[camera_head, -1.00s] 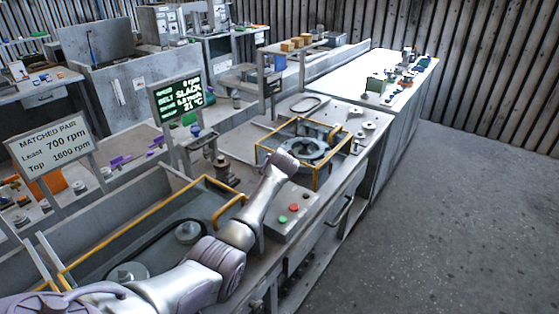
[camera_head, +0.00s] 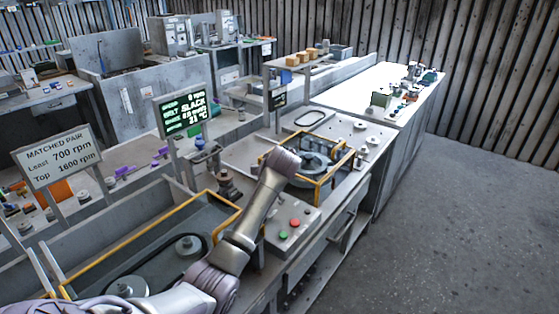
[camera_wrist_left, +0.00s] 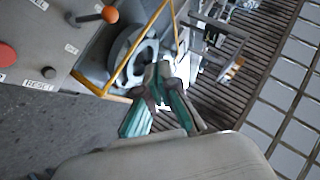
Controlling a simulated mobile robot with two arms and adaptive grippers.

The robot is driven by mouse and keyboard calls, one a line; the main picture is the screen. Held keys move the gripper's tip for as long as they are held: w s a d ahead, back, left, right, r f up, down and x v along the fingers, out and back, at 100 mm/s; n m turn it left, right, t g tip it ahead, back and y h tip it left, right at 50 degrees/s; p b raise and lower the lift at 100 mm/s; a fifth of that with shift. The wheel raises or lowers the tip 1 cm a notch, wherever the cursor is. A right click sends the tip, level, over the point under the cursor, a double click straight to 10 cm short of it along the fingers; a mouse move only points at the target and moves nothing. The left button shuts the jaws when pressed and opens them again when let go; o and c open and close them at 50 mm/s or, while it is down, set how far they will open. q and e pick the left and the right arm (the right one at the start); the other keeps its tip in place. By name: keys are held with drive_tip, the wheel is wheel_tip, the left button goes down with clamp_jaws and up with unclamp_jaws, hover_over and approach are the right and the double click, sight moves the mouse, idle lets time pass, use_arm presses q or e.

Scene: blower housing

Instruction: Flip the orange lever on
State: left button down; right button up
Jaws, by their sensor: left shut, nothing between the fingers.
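The orange lever (camera_wrist_left: 110,14) shows in the left wrist view as an orange ball on a dark rod, which lies over a grey control panel at the upper left. In the head view I cannot make the lever out; my arm covers part of that panel. My left gripper (camera_wrist_left: 163,72) is shut and empty. In the left wrist view its fingertips are below and right of the orange ball, apart from it, in front of the round blower housing (camera_wrist_left: 132,52). In the head view the fingers are hidden behind my wrist. My right gripper is not in view.
The control panel (camera_head: 305,217) carries green and red buttons; a RESET label (camera_wrist_left: 38,86) shows close up. Yellow guard bars (camera_head: 345,172) frame the housing beside my wrist. A display (camera_head: 183,112) reads SLACK and 0 rpm. Open floor (camera_head: 450,230) lies to the right.

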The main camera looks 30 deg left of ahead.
use_arm(q)
drive_tip(key=shift+s+d+r, duration=0.2)
drive_tip(key=shift+s+r, duration=0.25)
drive_tip(key=shift+r, duration=0.05)
drive_tip(key=shift+s+d+r, duration=0.2)
drive_tip(key=shift+s+r, duration=0.25)
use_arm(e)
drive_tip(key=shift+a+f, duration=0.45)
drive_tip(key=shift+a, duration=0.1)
use_arm(q)
drive_tip(key=shift+w, duration=0.1)
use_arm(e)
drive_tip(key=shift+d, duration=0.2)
use_arm(q)
drive_tip(key=shift+d, duration=0.1)
